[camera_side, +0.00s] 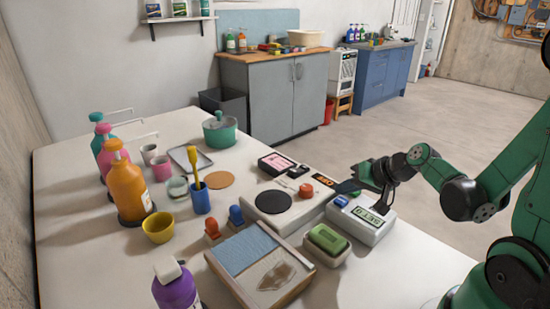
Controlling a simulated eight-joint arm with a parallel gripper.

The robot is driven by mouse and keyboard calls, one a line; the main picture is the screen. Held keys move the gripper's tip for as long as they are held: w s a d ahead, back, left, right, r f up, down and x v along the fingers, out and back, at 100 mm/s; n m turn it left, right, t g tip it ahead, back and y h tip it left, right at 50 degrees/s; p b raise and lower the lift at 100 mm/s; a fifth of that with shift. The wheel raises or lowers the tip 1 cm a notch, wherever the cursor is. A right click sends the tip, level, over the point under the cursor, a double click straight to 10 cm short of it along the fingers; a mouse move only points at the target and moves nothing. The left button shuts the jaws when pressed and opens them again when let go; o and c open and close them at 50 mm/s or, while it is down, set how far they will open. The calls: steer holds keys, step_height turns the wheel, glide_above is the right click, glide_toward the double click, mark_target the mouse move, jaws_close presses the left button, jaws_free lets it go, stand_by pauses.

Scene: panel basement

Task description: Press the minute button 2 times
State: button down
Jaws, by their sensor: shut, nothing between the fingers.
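A white box-shaped timer (362,220) stands near the right edge of the table. Its slanted front has a grey-green display (371,215) that seems to read "SET 0". A blue button (341,201) sits on its left top; its label is too small to read. My gripper (383,206) is shut and empty, pointing down at the timer's right top. Its dark fingers hide that part of the timer, so I cannot tell whether they touch it or whether another button lies under them.
Left of the timer is a white device with a black disc (273,201) and a red knob (306,190). A green block in a dish (327,240) sits in front. A wooden-framed tray (262,262), pump bottles (127,190) and cups fill the left.

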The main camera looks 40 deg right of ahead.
mark_target(344, 202)
steer(key=shift+f, duration=0.2)
steer(key=shift+f, duration=0.2)
steer(key=shift+r, duration=0.1)
stand_by(0.3)
steer(key=shift+r, duration=0.3)
steer(key=shift+r, duration=0.1)
steer(key=shift+r, duration=2.4)
